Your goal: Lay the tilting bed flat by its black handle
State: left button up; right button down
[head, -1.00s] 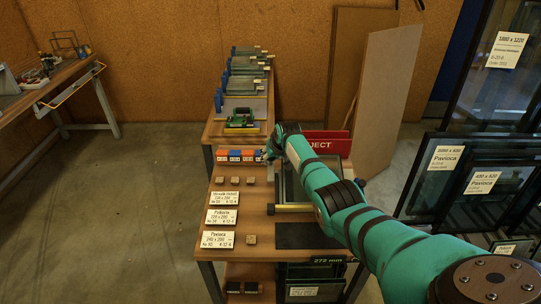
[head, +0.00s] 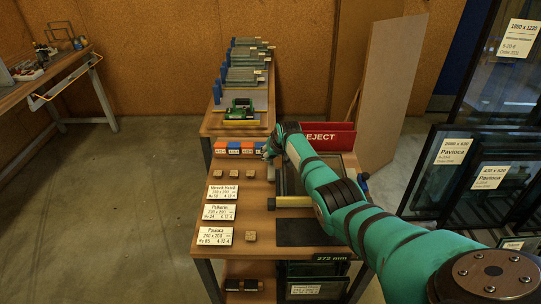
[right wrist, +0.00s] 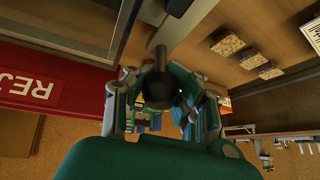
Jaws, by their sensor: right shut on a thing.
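The tilting bed (head: 291,201) is on the workbench, with a pale yellow bar along its near edge. My right arm hides much of it, and its tilt is hard to judge. In the right wrist view part of its frame (right wrist: 122,28) shows at upper left. The black handle (right wrist: 158,90) is a round dark knob on a grey lever, between the fingers of my right gripper (right wrist: 160,95), which is shut on it. In the head view my right gripper (head: 270,150) is at the bed's far left corner, and the handle is hidden there. My left gripper is not in view.
Small blocks and white labels (head: 219,213) lie left of the bed. Coloured boxes (head: 240,148) stand behind them. The red reject bin (head: 328,137) is behind the bed. Framed glass panes (head: 460,170) stand at right. The floor at left is clear.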

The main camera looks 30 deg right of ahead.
jog(key=shift+s+d+f, duration=0.15)
jog(key=shift+f, duration=0.1)
jog(key=c, duration=1.2)
grip_release()
jog(key=shift+r, duration=0.2)
jog(key=v, duration=1.2)
